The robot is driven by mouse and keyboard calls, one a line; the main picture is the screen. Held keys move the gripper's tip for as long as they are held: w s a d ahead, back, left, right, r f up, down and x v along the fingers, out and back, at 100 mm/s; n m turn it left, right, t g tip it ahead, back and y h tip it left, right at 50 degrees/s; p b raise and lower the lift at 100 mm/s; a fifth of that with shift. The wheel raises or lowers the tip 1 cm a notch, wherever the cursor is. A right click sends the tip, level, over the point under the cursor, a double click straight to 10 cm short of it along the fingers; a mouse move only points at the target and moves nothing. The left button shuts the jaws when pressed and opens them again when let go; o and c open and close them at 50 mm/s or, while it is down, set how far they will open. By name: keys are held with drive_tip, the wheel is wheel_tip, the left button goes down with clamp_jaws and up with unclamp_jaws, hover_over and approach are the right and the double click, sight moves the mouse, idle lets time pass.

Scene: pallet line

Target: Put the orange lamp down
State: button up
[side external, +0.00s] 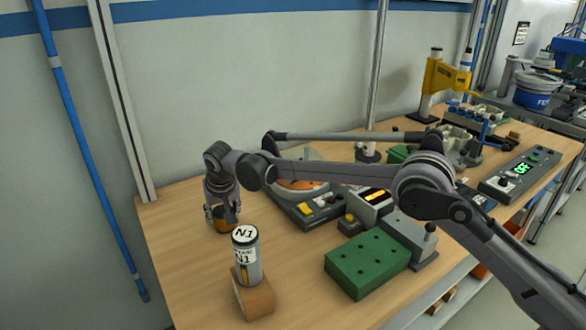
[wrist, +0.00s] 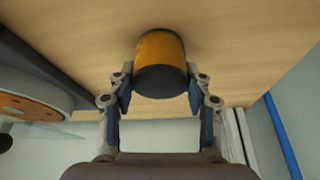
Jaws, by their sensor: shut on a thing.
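The orange lamp (wrist: 161,50) is a short cylinder with an orange side and dark ends. In the wrist view it sits between the two fingers of my gripper (wrist: 159,92), which is shut on it. In the side external view my gripper (side external: 222,212) points down over the left part of the table, and the orange lamp (side external: 222,226) shows at its fingertips, partly covered by them. The lamp is at or very close to the tabletop; I cannot tell whether it touches.
A grey canister marked N1 (side external: 246,258) stands on a wooden block (side external: 252,293) in front of my gripper. A device with an orange disc (side external: 297,184) is to the right, and a green block with holes (side external: 367,264) lies further right. Bare wooden table (side external: 180,250) lies left of the canister.

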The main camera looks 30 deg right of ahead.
drive_tip(key=shift+f, duration=0.15)
drive_tip(key=o, duration=1.2)
drive_tip(key=d+v, duration=0.1)
drive_tip(key=v, duration=1.1)
drive_tip(key=s+d+r, duration=0.6)
drive_tip(key=d, duration=0.3)
drive_tip(key=s+d+r+n+t, duration=0.1)
drive_tip(key=s+d+r, duration=0.1)
drive_tip(key=s+d, duration=0.6)
drive_tip(key=shift+n+t+y, duration=0.4)
drive_tip(key=shift+n+t, duration=0.2)
drive_tip(key=shift+t, duration=0.2)
drive_tip(key=s+d+f, duration=0.2)
drive_tip(key=s+f, duration=0.1)
drive_tip(key=s, duration=0.3)
drive_tip(key=s+d+f, duration=0.3)
drive_tip(key=s, duration=0.3)
drive_tip(key=s+d+f, duration=0.2)
drive_tip(key=s+f, duration=0.1)
drive_tip(key=s, duration=0.4)
drive_tip(key=shift+d, duration=0.4)
